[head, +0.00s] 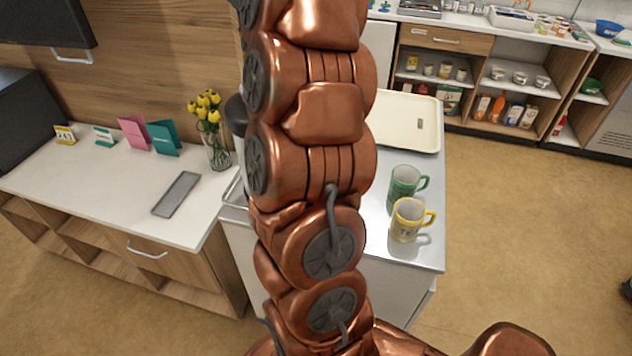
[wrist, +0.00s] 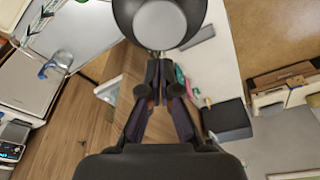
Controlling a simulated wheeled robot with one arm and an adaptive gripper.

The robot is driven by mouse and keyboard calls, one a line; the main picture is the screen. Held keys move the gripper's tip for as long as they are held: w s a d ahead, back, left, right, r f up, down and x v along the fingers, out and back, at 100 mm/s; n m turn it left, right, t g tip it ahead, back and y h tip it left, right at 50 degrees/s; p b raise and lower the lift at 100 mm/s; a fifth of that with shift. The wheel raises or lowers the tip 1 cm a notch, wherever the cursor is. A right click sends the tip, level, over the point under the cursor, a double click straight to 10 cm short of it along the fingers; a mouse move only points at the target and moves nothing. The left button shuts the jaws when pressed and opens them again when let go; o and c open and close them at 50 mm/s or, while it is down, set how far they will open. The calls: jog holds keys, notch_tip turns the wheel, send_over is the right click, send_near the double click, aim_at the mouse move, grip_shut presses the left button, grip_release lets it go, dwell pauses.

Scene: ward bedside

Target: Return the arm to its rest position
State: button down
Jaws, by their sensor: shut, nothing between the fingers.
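My copper-coloured arm stands upright through the middle of the head view and runs out of the top edge, so my gripper is not in that view. In the wrist view my gripper (wrist: 158,68) shows with its dark fingers together and nothing between them. A large round dark shape with a grey disc (wrist: 160,24) is just beyond the fingertips; I cannot tell what it is or whether they touch.
A metal-topped cart (head: 427,258) carries a green mug (head: 403,186), a yellow mug (head: 407,222) and a cream tray (head: 412,115). A white-topped cabinet (head: 90,195) at left holds a tulip vase (head: 214,152) and cards. Open floor (head: 530,240) lies at right.

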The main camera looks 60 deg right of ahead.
jog(key=shift+r, duration=0.6)
jog(key=s+a+f+n+g, duration=0.1)
jog(key=a+f, duration=0.2)
jog(key=a, duration=0.4)
jog(key=s+a+f+n+y, duration=0.1)
jog(key=s+a+f, duration=0.15)
jog(key=a, duration=0.55)
jog(key=s+a+f+n+g, duration=0.1)
jog(key=a+f, duration=0.2)
jog(key=a, duration=0.4)
jog(key=s+a+f+g, duration=0.1)
jog(key=s+a+f, duration=0.4)
jog(key=s+f, duration=0.2)
jog(key=s+a+f+g, duration=0.1)
jog(key=s+a+f, duration=0.4)
jog(key=s+f, duration=0.3)
jog(key=s, duration=0.4)
jog(key=shift+a, duration=0.35)
